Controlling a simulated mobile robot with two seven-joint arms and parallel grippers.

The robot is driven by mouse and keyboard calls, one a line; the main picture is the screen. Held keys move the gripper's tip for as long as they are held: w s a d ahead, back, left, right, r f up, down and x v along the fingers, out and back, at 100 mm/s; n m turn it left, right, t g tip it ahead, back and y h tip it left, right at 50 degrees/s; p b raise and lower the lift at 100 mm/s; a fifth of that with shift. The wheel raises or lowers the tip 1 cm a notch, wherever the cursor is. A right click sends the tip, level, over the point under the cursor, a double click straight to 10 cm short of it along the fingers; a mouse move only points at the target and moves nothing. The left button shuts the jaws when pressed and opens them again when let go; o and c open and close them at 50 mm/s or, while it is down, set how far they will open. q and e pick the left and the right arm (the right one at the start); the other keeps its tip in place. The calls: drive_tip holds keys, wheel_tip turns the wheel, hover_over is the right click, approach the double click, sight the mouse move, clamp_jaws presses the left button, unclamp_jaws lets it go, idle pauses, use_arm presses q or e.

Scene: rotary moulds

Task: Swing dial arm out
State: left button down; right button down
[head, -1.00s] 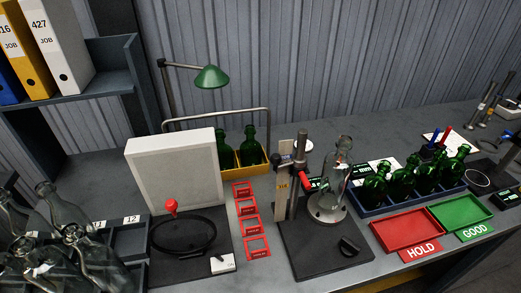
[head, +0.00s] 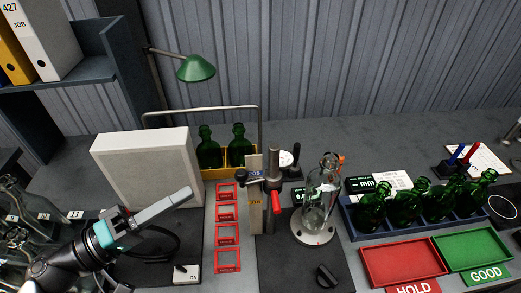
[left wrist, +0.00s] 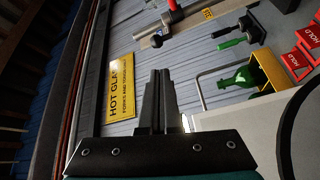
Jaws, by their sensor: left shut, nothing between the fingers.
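The gauge stand has an upright post (head: 273,170) with a red handle (head: 277,203) at its side. A round dial (head: 287,159) shows just behind the post; I cannot tell exactly how its arm is turned. A clear glass bottle (head: 319,205) stands upright on a round metal base (head: 313,233) to the right of the post. My left gripper (head: 188,194) is shut and empty, in front of the white panel and well left of the stand. Its closed fingers also show in the left wrist view (left wrist: 161,80). My right gripper is not in view.
Red frames (head: 227,227) lie between my left gripper and the stand. Green bottles stand in a blue rack (head: 422,218), behind the red tray (head: 404,260) and green tray (head: 470,248). A white panel (head: 145,168) stands behind my gripper. Clear bottles fill the far left.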

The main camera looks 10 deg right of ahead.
use_arm(q)
drive_tip(key=p+x, duration=0.3)
drive_tip(key=x, duration=0.6)
drive_tip(key=shift+w+d+r, duration=0.15)
drive_tip(key=shift+d+r, duration=0.05)
drive_tip(key=shift+s+d+n+t+y, duration=0.1)
drive_tip(key=shift+s+n+t+y, duration=0.6)
drive_tip(key=shift+t, duration=0.35)
drive_tip(key=shift+s+d+n+t+y, duration=0.1)
drive_tip(key=shift+s+n+t+y, duration=0.5)
drive_tip(key=shift+n+t, duration=0.4)
drive_tip(key=shift+w, duration=0.15)
